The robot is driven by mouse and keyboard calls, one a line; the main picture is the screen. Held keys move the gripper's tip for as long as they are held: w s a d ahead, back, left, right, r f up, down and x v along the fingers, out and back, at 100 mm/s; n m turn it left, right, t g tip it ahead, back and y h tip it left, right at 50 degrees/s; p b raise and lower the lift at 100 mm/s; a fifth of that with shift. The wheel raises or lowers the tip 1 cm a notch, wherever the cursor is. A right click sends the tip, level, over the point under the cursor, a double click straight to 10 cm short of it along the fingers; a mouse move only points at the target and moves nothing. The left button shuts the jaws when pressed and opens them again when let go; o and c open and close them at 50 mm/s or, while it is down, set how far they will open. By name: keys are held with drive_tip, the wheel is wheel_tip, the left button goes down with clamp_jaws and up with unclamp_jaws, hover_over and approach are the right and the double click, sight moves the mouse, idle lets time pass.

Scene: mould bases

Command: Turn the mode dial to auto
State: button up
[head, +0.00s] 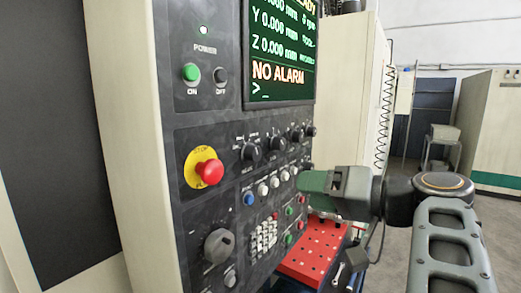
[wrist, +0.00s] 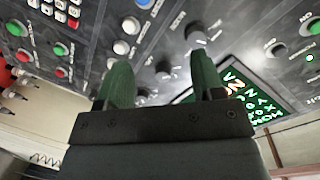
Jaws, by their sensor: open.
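A row of black rotary dials runs across the machine's control panel. In the head view the nearest dial (head: 250,153) and a second dial (head: 275,142) lie left of my gripper (head: 303,181). The dial labels are too small to read, so I cannot tell which is the mode dial or where it points. In the wrist view, my gripper (wrist: 160,62) has its green fingers apart and nothing between them. One dial (wrist: 164,69) shows in the gap, and another dial (wrist: 196,31) lies above the right finger. Contact with the panel cannot be told.
A red emergency button (head: 209,172) sticks out at the panel's left. A row of white and blue buttons (head: 249,199) lies below the dials. The screen (head: 281,50) reads NO ALARM. A red perforated tray (head: 312,256) stands below my arm.

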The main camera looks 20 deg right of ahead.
sight(258, 154)
wheel_tip(258, 154, up, 5)
drive_tip(key=s+n+t, duration=0.1)
drive_tip(key=s+t, duration=0.1)
drive_tip(key=shift+y, duration=0.4)
drive_tip(key=p+x, duration=0.4)
drive_tip(key=x, duration=0.7)
drive_tip(key=shift+w+d+f, duration=0.1)
drive_tip(key=shift+w+d, duration=0.05)
drive_tip(key=shift+p+x, duration=0.35)
drive_tip(key=shift+x, duration=0.7)
drive_tip(key=shift+f, duration=0.1)
drive_tip(key=c, duration=0.9)
